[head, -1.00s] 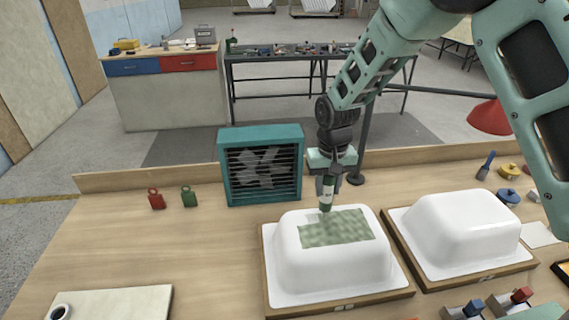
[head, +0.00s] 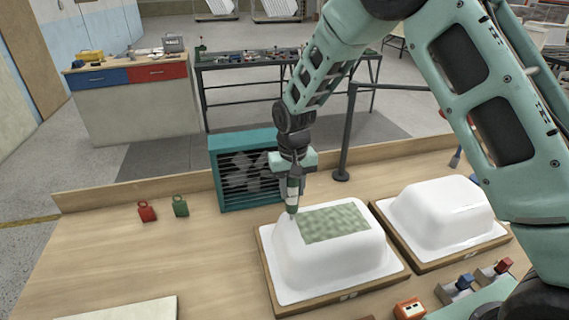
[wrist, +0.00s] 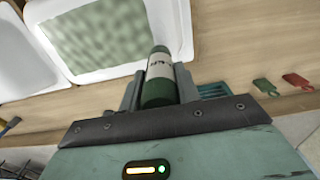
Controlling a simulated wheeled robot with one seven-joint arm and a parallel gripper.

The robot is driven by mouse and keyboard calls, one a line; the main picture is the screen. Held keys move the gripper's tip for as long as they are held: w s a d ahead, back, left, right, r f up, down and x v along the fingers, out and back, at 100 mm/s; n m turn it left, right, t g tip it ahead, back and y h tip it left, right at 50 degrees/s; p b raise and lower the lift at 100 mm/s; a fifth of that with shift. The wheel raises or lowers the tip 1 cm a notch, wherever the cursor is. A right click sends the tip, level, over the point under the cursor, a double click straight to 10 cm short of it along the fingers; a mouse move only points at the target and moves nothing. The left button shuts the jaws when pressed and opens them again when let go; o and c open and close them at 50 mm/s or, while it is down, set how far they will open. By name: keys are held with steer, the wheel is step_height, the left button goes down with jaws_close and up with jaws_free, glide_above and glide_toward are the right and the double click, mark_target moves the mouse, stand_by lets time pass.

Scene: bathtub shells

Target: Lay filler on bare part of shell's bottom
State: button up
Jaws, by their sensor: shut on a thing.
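A white upturned bathtub shell (head: 292,262) sits on a wooden board in the middle of the bench. Its flat bottom faces up and carries a mottled green patch (head: 335,223); a white strip at the left of the bottom is bare. My gripper (head: 291,186) is shut on a dark green tube with a pale label (wrist: 158,70), held upright with its tip at the bare left back part of the bottom. I cannot tell whether the tip touches. The patch also shows in the wrist view (wrist: 95,30).
A second white shell (head: 440,210) stands on a board to the right. A teal fan (head: 228,175) stands close behind the tube. A red tag (head: 147,211) and a green tag (head: 180,206) lie left. The bench's left middle is clear.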

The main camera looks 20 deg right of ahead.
steer(key=r, duration=0.2)
steer(key=r+p, duration=0.1)
steer(key=shift+d, duration=0.25)
steer(key=shift+a+r+p, duration=0.1)
steer(key=shift+r+p, duration=1.7)
steer(key=shift+r, duration=0.65)
